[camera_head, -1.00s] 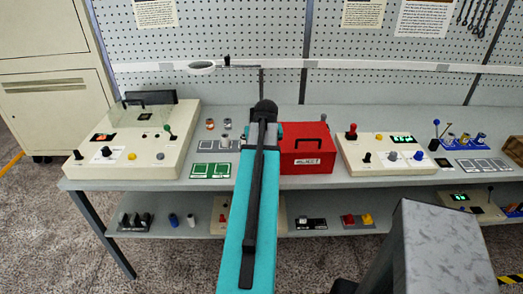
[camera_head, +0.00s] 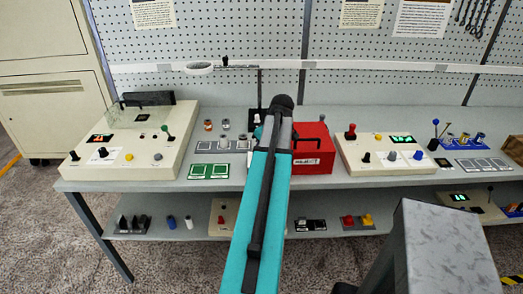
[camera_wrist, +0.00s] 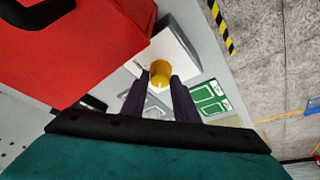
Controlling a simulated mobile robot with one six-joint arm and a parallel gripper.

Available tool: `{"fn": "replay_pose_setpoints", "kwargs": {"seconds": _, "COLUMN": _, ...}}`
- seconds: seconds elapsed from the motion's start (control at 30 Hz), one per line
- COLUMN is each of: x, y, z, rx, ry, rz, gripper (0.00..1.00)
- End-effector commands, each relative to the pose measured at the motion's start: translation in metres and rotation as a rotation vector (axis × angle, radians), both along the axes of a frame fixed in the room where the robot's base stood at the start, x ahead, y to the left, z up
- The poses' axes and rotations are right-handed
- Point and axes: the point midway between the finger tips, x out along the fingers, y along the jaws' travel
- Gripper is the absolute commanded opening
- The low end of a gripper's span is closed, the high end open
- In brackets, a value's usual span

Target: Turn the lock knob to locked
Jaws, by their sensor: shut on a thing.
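A yellow round knob (camera_wrist: 161,73) with a small pale mark shows in the wrist view. It sits between the fingertips of my gripper (camera_wrist: 161,80), which is shut on it. A white box (camera_wrist: 181,42) lies just beyond the knob; I cannot tell for certain that the knob is fixed to it. In the head view my arm hides the gripper and this knob. No marking for locked or unlocked is legible.
A red box (camera_head: 311,158) stands close beside my arm and fills the upper left of the wrist view. Green cards (camera_head: 209,171) lie to the left. Cream control boxes stand at the left (camera_head: 120,170) and right (camera_head: 375,165). Floor lies beyond the bench edge.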

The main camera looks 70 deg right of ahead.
Motion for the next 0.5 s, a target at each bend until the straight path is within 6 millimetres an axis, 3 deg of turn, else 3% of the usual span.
{"fn": "replay_pose_setpoints", "kwargs": {"seconds": 0.47, "x": 0.0042, "y": 0.0019, "z": -0.0005, "rx": 0.005, "ry": -0.008, "rz": 0.027, "gripper": 0.05}}
{"fn": "replay_pose_setpoints", "kwargs": {"seconds": 0.5, "x": 0.0042, "y": 0.0019, "z": -0.0006, "rx": 0.005, "ry": -0.008, "rz": 0.027, "gripper": 0.29}}
